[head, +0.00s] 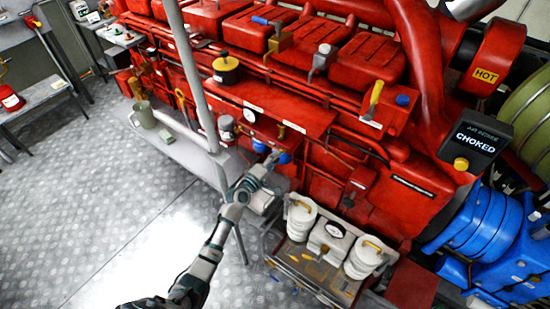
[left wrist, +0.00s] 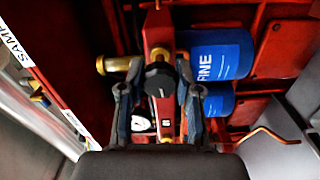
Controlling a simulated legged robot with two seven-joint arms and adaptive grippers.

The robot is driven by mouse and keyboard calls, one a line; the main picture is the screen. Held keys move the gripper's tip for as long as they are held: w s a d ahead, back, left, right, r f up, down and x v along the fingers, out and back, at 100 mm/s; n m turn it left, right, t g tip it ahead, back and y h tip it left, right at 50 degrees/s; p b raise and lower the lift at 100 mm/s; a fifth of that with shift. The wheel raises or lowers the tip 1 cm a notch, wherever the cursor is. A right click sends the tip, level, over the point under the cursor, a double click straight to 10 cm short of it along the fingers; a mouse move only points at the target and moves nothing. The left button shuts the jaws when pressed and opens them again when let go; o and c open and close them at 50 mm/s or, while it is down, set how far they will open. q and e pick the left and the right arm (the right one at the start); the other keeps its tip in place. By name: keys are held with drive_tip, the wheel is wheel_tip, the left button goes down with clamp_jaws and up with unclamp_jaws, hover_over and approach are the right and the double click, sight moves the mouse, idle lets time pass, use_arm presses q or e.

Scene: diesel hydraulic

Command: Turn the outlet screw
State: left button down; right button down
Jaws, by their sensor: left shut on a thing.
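My left gripper (head: 271,161) reaches up to the front of the red engine, beside small blue cylinders (head: 284,158). In the left wrist view its two fingers (left wrist: 158,92) stand on either side of a red fitting (left wrist: 158,28) with a dark round head, which I take for the outlet screw (left wrist: 158,78). The gripper is shut on this screw; the exact finger contact is partly hidden by the fingers. A brass stub (left wrist: 113,66) sticks out left of the fitting. My right gripper is not in view.
A blue cylinder lettered "FINE" (left wrist: 222,54) sits close on the right in the left wrist view. A thin orange rod (left wrist: 270,134) lies lower right. In the head view, a grey post (head: 195,75) stands left of my arm, and a tray of white canisters (head: 300,216) stands to the right.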

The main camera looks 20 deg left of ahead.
use_arm(q)
drive_tip(key=shift+f+n, duration=0.25)
drive_tip(key=shift+n, duration=0.85)
drive_tip(key=shift+f, duration=0.1)
drive_tip(key=c, duration=0.8)
unclamp_jaws()
drive_tip(key=shift+a, duration=0.1)
drive_tip(key=shift+s+a, duration=0.1)
drive_tip(key=shift+s, duration=0.05)
drive_tip(key=v, duration=1.1)
drive_tip(key=shift+s+a, duration=0.1)
drive_tip(key=shift+s, duration=0.15)
